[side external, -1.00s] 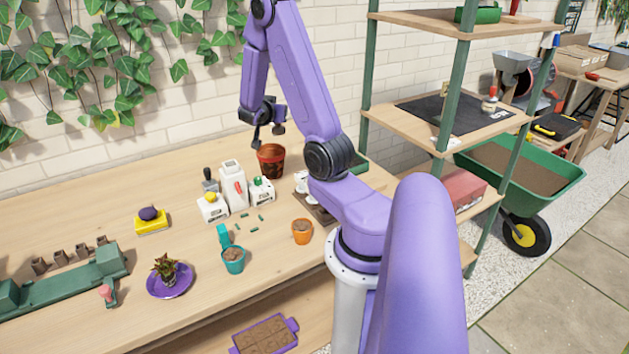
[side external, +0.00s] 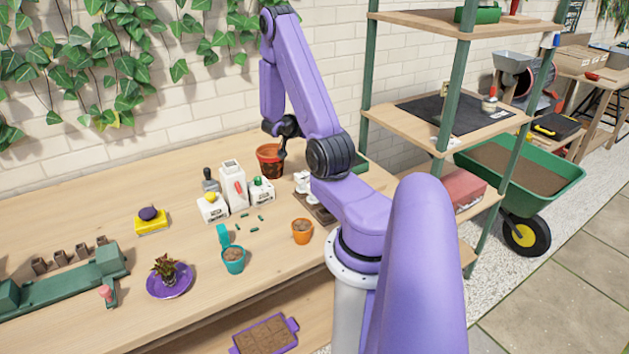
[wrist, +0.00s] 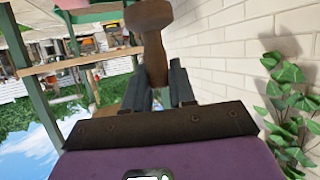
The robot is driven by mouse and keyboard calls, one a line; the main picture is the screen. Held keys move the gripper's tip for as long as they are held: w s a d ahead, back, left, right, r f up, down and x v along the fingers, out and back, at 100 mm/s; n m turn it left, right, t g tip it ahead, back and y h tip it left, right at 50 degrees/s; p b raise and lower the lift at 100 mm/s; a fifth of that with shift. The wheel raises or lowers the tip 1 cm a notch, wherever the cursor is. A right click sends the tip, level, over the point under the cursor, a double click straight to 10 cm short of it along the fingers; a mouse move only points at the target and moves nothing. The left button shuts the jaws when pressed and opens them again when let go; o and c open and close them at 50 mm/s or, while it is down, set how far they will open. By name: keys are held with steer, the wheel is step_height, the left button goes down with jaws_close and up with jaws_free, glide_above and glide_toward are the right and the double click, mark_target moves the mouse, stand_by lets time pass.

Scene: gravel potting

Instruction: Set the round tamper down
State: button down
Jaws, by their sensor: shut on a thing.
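The round tamper (wrist: 155,58) is a brown wooden piece with a narrow handle and a wider round end. In the wrist view its handle is between the two dark fingers of my gripper (wrist: 160,85), which is shut on it. In the side external view my gripper (side external: 283,150) is over the back of the bench, just beside and above the reddish-brown pot (side external: 270,161). The tamper cannot be made out in that view.
The brick wall and the shelf rack (side external: 440,130) bound the back and right.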

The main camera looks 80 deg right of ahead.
steer(key=shift+f, duration=4.8)
steer(key=shift+f, duration=0.4)
steer(key=shift+f, duration=0.25)
steer(key=c, duration=0.9)
jaws_free()
steer(key=shift+r, duration=0.55)
steer(key=v, duration=1.2)
steer(key=shift+r, duration=0.2)
